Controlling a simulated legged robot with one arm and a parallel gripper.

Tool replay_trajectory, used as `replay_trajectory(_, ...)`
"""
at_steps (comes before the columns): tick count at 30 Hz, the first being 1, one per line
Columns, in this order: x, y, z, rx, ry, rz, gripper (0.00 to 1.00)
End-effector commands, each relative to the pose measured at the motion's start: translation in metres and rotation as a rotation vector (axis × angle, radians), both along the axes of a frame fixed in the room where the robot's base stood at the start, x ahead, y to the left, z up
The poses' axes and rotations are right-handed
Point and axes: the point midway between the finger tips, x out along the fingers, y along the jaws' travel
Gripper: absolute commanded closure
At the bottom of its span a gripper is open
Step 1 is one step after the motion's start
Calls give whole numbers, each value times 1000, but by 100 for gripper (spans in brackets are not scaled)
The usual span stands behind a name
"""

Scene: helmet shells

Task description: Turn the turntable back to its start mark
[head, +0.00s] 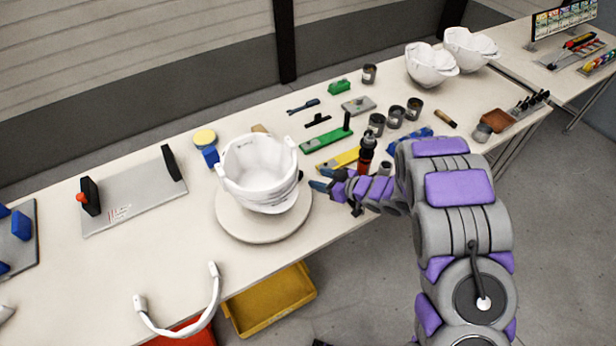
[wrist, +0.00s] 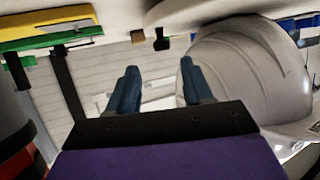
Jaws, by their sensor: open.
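The turntable (head: 238,231) is a round cream disc on the long table, left of my gripper in the head view. A white helmet shell (head: 262,172) rests on it, open side up. In the wrist view the shell (wrist: 250,75) fills the right side, and the disc's edge shows at the top. My gripper (head: 322,180) is just right of the shell, near the disc's edge. Its two blue fingers (wrist: 155,88) are apart with nothing between them. The right finger looks close to the shell; I cannot tell if it touches. I cannot make out a start mark.
Right of the turntable stand a dark bottle (head: 366,150), a green tool (head: 326,138) and several grey cups. A grey plate with black uprights (head: 132,195) lies left. Two white shells (head: 430,64) sit at the back right. A yellow bin (head: 270,302) is below the front edge.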

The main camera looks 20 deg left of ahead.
Motion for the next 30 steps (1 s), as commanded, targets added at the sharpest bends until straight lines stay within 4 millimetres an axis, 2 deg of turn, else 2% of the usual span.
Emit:
replay_trajectory(1, 1, 12, -6, 0, 0, 7, 50)
replay_trajectory(6, 9, 31, -16, 9, 4, 4, 50)
replay_trajectory(13, 18, 41, -19, 18, 0, 1, 50)
replay_trajectory(24, 19, 58, -26, 2, 2, 0, 50)
replay_trajectory(30, 19, 53, -24, 8, 1, 1, 69)
